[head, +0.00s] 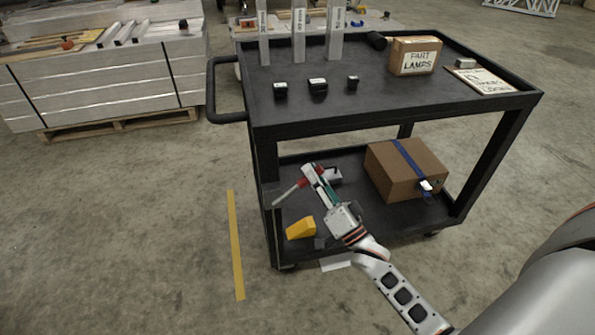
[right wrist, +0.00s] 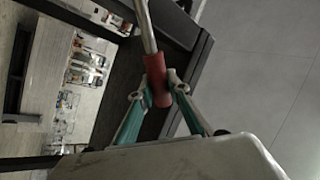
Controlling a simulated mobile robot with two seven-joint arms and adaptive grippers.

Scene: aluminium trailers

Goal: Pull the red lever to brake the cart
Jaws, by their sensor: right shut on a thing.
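The black cart (head: 390,115) stands in the middle of the head view. A lever with a metal rod (head: 286,194) and a red grip (head: 303,183) is at the near left end of its lower shelf. My right gripper (head: 310,176) is at the red grip. In the right wrist view the red grip (right wrist: 157,82) is between the two fingers of the right gripper (right wrist: 164,90), which is shut on it. The rod runs up from the grip there. My left gripper is in neither view.
A yellow wedge (head: 301,228) and a cardboard box with a blue strap (head: 407,170) are on the lower shelf. The top shelf holds a box marked lamps (head: 414,56) and small black items. A yellow floor line (head: 236,245) runs left of the cart over clear floor.

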